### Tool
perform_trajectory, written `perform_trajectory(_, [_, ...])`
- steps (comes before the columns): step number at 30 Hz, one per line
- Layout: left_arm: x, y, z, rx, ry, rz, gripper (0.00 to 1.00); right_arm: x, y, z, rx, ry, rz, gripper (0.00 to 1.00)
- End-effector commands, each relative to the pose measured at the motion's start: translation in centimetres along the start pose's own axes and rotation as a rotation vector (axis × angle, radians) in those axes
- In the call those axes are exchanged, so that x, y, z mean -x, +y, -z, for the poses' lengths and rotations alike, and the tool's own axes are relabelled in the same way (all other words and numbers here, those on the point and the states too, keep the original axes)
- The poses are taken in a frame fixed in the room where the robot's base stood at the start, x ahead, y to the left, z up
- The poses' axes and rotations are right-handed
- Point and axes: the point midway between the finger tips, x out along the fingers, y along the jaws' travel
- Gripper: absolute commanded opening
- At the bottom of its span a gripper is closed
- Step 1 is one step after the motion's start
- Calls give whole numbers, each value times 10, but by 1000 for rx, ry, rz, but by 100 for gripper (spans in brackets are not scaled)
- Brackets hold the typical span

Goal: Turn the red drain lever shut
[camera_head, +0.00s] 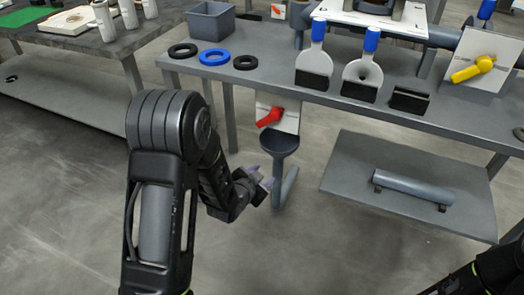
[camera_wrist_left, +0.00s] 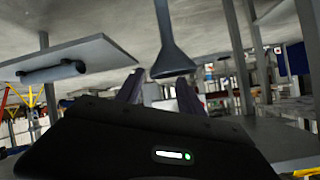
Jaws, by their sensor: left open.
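The red drain lever (camera_head: 270,117) sits on a white plate (camera_head: 289,121) below the front edge of the grey bench, above a dark funnel (camera_head: 279,144) on a drain pipe. Its handle points left and slightly down in the head view. My left gripper (camera_head: 263,179) is open and empty, below the lever and close to the left of the pipe. In the left wrist view its two fingers (camera_wrist_left: 161,90) stand apart with the funnel (camera_wrist_left: 173,62) beyond them. I cannot make out the red lever in that view. My right gripper is not in view.
On the bench (camera_head: 275,87) lie black rings, a blue ring (camera_head: 214,57), a grey bin (camera_head: 211,20) and blue-handled scrapers (camera_head: 315,62). A yellow lever (camera_head: 472,69) is at the right. A lower shelf (camera_head: 405,205) carries a grey cylinder (camera_head: 412,188).

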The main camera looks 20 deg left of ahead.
Motion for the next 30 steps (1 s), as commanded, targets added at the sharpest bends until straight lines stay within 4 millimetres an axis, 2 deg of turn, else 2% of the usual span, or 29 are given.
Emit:
perform_trajectory(1, [-20,-11,-5,-63,82,51,45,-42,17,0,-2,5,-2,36])
perform_trajectory(6, [-24,-60,32,-248,290,203,45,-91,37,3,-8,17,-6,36])
perform_trajectory(9, [-19,-78,48,-313,363,263,45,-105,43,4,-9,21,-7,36])
perform_trajectory(14, [-11,-91,60,-358,408,305,45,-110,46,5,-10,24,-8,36])
perform_trajectory(23, [-10,-92,62,-359,408,305,45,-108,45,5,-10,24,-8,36])
perform_trajectory(30, [-25,-95,67,-362,408,304,45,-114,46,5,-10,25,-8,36])
